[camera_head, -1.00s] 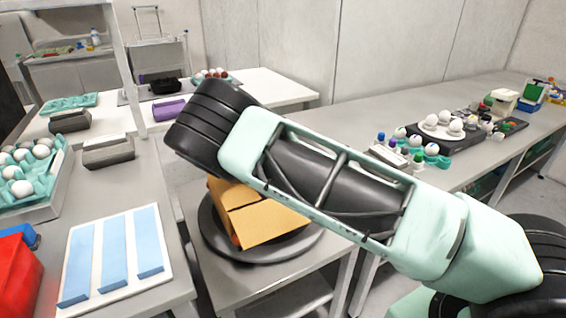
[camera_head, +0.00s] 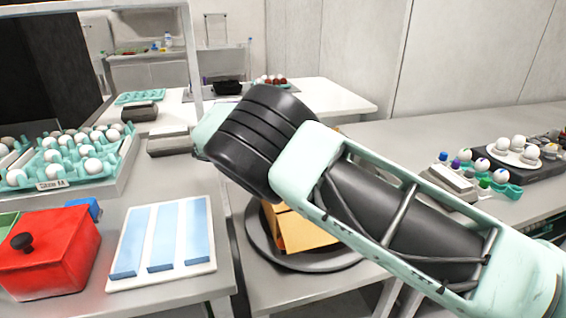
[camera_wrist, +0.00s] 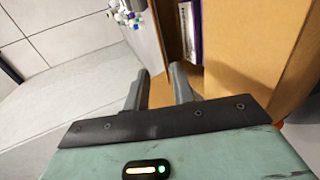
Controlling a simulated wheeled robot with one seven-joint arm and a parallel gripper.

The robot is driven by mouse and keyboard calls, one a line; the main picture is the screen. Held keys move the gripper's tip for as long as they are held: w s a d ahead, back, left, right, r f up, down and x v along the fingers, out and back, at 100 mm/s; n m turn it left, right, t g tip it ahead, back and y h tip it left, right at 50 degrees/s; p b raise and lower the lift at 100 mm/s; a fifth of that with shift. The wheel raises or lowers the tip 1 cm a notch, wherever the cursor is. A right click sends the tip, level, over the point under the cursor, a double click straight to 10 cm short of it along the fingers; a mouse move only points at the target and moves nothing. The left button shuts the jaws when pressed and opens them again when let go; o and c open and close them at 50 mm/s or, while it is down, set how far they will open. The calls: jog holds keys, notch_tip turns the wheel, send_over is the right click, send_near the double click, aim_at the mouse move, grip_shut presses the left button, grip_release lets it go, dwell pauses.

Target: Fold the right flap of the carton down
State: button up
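The tan cardboard carton (camera_head: 308,232) stands on a round dark turntable (camera_head: 262,248) in the head view, largely hidden behind my arm. In the wrist view, tan carton panels (camera_wrist: 246,45) fill the upper right, and a narrow flap-like panel (camera_wrist: 158,38) runs down towards the fingers. I cannot tell which flap this is. My gripper (camera_wrist: 160,76) shows two grey fingers apart, close to the carton. Whether the panel edge lies between or just beyond them is unclear. The gripper is hidden in the head view.
A white board with blue strips (camera_head: 202,264) and a red box (camera_head: 52,256) lie on the left table. Behind them is a teal egg tray (camera_head: 118,160). A purple-and-white item (camera_wrist: 189,30) shows beside the carton panels in the wrist view. The right bench holds egg stands and small bottles.

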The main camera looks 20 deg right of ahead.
jog(key=shift+v, duration=0.9)
